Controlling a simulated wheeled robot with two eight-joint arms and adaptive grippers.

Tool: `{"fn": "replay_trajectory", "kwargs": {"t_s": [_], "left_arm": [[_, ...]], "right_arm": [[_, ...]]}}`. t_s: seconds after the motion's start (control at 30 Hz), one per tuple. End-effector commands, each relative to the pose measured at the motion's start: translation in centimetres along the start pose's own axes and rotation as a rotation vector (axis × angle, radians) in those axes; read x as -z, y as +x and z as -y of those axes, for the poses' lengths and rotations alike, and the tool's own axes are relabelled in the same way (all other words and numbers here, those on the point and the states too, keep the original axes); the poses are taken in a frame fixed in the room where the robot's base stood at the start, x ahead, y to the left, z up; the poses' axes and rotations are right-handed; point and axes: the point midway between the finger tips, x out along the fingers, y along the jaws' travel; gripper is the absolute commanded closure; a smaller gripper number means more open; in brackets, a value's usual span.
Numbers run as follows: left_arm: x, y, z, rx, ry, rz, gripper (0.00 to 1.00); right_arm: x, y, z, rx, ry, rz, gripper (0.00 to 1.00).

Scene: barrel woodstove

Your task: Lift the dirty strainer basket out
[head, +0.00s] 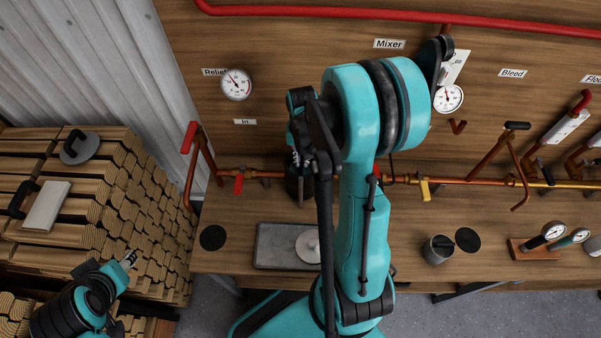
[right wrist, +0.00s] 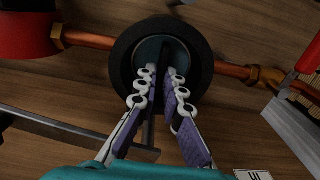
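The strainer housing (right wrist: 122,52) is a round dark pot in the pipe line, open at the top in the right wrist view. Inside it a dark bar handle (right wrist: 166,50) crosses the basket; the rest of the basket is hidden. In the head view the housing (head: 299,187) is partly behind my right arm. My right gripper (right wrist: 164,72) reaches over the housing with one finger each side of the bar; a small gap seems to show beside it. In the head view the right gripper (head: 301,158) points down. My left gripper (head: 128,259) is low at left, too small to judge.
A grey tray (head: 270,246) with a pale disc (head: 307,246) lies in front. A metal cup with a dark bar (head: 438,249) stands to the right, beside a black round mat (head: 467,240). Another mat (head: 212,238) lies left. Copper pipes (head: 460,181) with valve levers run behind.

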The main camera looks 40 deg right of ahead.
Motion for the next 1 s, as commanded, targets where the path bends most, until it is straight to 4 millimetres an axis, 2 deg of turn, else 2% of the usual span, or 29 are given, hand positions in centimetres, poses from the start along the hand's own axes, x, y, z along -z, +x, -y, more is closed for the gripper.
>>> {"fn": "replay_trajectory", "kwargs": {"t_s": [1.0], "left_arm": [[0.5, -0.8, 0.0, 0.000, 0.000, 0.000, 0.60]], "right_arm": [[0.0, -1.3, 0.0, 0.000, 0.000, 0.000, 1.00]]}}
